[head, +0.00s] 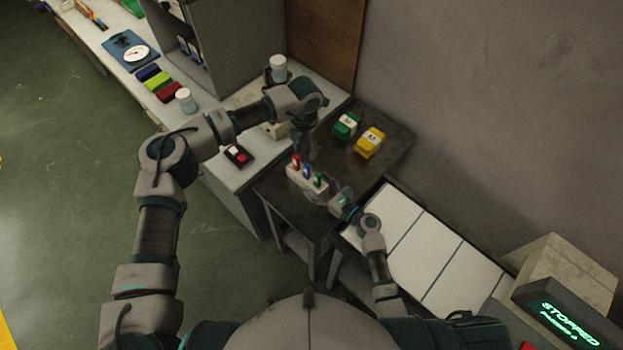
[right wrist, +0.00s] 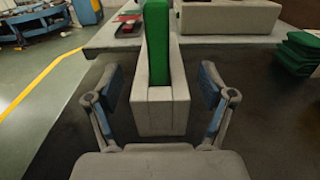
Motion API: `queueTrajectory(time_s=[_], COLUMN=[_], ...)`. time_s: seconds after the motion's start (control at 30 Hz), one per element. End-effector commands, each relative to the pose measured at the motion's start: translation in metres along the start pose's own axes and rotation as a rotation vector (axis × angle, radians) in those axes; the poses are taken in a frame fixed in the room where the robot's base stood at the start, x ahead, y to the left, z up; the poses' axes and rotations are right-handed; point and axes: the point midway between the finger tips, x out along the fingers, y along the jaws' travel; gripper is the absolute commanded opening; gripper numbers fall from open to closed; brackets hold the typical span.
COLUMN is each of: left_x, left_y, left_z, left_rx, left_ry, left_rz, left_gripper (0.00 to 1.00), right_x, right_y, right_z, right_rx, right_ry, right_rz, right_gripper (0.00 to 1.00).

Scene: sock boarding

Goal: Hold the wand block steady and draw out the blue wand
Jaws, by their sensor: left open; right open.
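The pale wand block (head: 294,176) stands on the dark table with a red wand (head: 296,162), the blue wand (head: 306,170) and a green wand (head: 318,179) upright in a row. My right gripper (head: 320,190) is open at the green-wand end. In the right wrist view its fingers (right wrist: 160,92) stand apart on either side of the block (right wrist: 160,112), with gaps showing. There the green wand (right wrist: 157,45) hides the blue one. My left gripper (head: 304,148) is open above and behind the block, pointing down, apart from the wands. Its fingertips are small and unclear.
Green (head: 347,125) and yellow (head: 369,141) packs lie on the dark table (head: 395,125) behind the block. A pale counter (head: 235,180) with a red-and-black box (head: 238,155) is at left. A white panelled surface (head: 425,255) is at right.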

Motion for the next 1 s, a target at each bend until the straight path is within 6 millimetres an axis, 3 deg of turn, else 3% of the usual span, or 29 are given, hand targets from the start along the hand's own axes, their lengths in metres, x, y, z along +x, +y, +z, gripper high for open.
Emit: queueTrajectory(time_s=[0.2, 0.57, 0.83, 1.0], left_x=[0.000, 0.000, 0.000, 0.000], left_y=[0.000, 0.000, 0.000, 0.000], left_z=[0.000, 0.000, 0.000, 0.000], left_rx=[0.000, 0.000, 0.000, 0.000], left_ry=[0.000, 0.000, 0.000, 0.000], left_rz=[0.000, 0.000, 0.000, 0.000], left_gripper=[0.42, 0.42, 0.42, 0.42], right_x=[0.026, 0.031, 0.030, 0.030], right_y=[-0.001, 0.000, 0.000, 0.000], right_z=[0.000, 0.000, 0.000, 0.000], right_rx=[-0.001, -0.002, -0.001, -0.001], right_ry=[0.000, 0.001, 0.001, 0.001], right_rz=[-0.002, -0.001, -0.001, -0.001], right_gripper=[0.81, 0.81, 0.16, 0.16])
